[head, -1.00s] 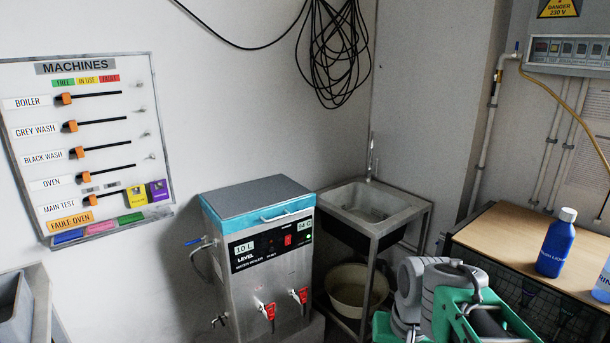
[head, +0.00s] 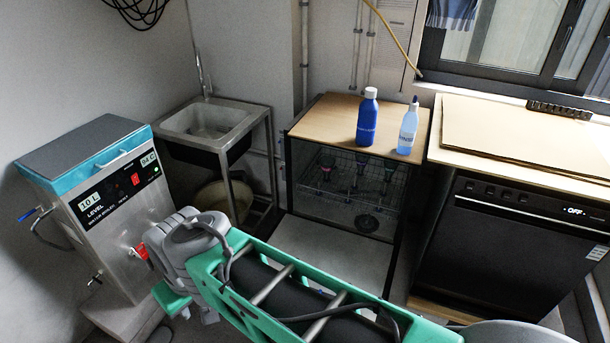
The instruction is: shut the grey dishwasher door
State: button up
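The grey dishwasher (head: 290,170) stands under a wooden top in the middle of the head view. Its front is open, showing a wire rack with several pieces inside. Its door (head: 335,250) is folded down as a light grey panel in front of the opening. My green arm crosses in front and hides the door's near part. My gripper (head: 188,305) seems to be at the arm's far end, left of the door and apart from it, by the boiler's front. It is mostly hidden behind the wrist, so I cannot tell how its fingers stand.
A steel water boiler (head: 110,235) stands close on the left, with a sink (head: 212,120) behind it. Blue bottle (head: 367,120) and clear-blue bottle (head: 407,130) stand on the wooden top. A shut black dishwasher (head: 500,240) stands at right, with boards (head: 530,130) above.

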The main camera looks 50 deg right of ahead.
aim_at(367, 263)
jog(key=u, duration=0.9)
jog(key=k, duration=1.4)
jog(key=z, duration=2.35)
